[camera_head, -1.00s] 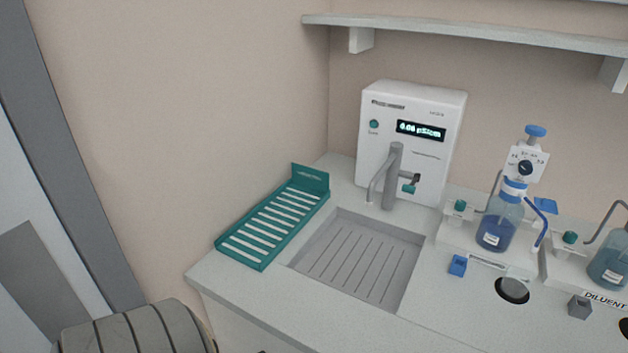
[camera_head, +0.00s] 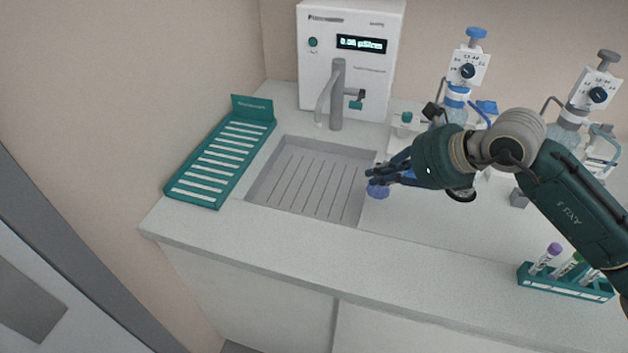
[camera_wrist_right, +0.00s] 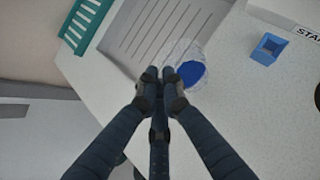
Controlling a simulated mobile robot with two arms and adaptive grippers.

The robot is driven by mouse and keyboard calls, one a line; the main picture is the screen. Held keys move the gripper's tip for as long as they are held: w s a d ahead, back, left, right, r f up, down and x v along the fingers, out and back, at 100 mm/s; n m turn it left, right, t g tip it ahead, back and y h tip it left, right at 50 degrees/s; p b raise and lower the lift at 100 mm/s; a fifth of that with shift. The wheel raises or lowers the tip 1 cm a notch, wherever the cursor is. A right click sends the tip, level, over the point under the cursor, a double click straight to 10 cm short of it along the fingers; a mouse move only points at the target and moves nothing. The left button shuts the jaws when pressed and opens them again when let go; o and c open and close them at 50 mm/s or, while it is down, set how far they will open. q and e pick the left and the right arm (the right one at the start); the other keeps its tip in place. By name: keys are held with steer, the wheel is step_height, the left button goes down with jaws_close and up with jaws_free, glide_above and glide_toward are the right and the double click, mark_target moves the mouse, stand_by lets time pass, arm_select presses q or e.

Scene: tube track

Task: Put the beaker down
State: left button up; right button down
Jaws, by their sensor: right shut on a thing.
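The beaker (camera_head: 378,189) is a small clear vessel with blue liquid. In the head view it is at the right edge of the sink, partly hidden by my right gripper. In the right wrist view the beaker (camera_wrist_right: 191,72) is seen from above, at the tips of the dark fingers. My right gripper (camera_head: 372,173) is shut on the beaker, coming in from the right; its fingers (camera_wrist_right: 163,77) are close together at the beaker's near side. I cannot tell whether the beaker touches the counter. My left gripper is not in view.
A sunken sink (camera_head: 305,180) with a grooved floor lies left of the beaker. A teal slotted rack (camera_head: 218,160) stands left of it. A white device with tap (camera_head: 350,60) is behind. Dispenser bottles (camera_head: 457,103) and a tube rack (camera_head: 565,282) are at right. The front counter is clear.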

steer(key=shift+w+f, duration=0.3)
steer(key=shift+f, duration=0.05)
steer(key=w+a+p, duration=0.2)
steer(key=w+a, duration=1)
steer(key=a, duration=0.1)
step_height(320, 180, down, 7)
steer(key=b, duration=0.3)
steer(key=shift+s+a, duration=0.15)
steer(key=shift+f, duration=0.2)
steer(key=shift+r, duration=0.1)
